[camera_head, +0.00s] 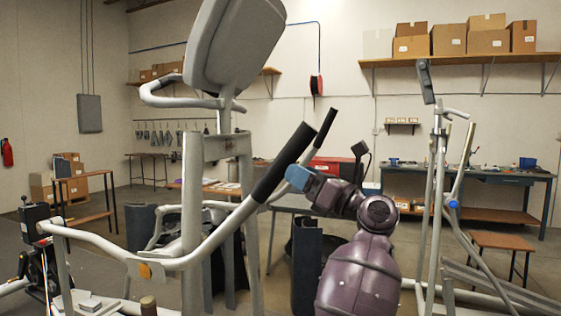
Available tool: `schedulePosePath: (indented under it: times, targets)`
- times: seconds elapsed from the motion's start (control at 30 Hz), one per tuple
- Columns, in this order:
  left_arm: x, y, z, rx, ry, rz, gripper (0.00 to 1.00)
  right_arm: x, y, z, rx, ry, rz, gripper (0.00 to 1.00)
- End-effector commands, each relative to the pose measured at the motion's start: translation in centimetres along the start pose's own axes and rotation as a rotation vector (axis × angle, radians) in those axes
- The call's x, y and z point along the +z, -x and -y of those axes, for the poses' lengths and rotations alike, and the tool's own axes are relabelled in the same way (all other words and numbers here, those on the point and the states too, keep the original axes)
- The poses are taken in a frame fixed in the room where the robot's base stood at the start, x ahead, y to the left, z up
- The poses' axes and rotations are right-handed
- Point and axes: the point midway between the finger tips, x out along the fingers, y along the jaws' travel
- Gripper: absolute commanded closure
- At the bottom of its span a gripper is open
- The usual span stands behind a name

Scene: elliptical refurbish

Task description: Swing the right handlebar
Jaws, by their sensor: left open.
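The elliptical machine stands in front of me, with a grey console (232,45) on a post. A pale near handlebar (215,236) rises from lower left to a long black grip (284,162). A second, farther handlebar has a shorter black grip (325,128) behind it. I cannot tell for sure which the task calls right. My left gripper (297,178), with a blue tip, is at the near grip's right side, close to or touching it. It is open; the gap between its fingers is hard to see. My right gripper is not in view.
Another elliptical machine (436,200) stands to the right. A blue workbench (485,187) and a wooden stool (502,241) are behind it. A red toolbox (332,167) is at the back. Open floor shows between the machines and the wall.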

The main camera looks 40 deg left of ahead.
Motion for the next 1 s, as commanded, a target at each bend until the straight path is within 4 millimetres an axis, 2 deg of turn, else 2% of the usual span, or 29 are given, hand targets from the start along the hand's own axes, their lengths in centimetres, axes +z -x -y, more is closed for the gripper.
schedulePosePath:
  times: [0.1,0.33,0.5,0.77,0.8,0.87,1.0]
  targets:
    - [0.2,-2.2,-0.1,0.004,0.0,0.0,0.36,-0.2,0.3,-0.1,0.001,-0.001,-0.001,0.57]
    - [0.1,-5.0,-0.1,0.001,-0.001,0.0,0.36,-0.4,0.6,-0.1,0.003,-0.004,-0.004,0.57]
    - [0.0,-5.8,0.0,0.0,-0.001,0.001,0.36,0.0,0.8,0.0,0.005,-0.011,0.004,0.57]
    - [0.0,-5.9,0.0,-0.001,-0.002,0.001,0.36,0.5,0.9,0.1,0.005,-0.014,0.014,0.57]
    - [0.0,-5.9,0.0,-0.001,-0.001,0.001,0.37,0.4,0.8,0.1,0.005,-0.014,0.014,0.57]
    - [0.0,-5.9,0.0,-0.001,-0.001,0.001,0.47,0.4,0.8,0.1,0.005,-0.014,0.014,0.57]
    - [0.0,-5.9,0.0,0.0,-0.001,0.001,0.68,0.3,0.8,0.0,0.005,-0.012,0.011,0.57]
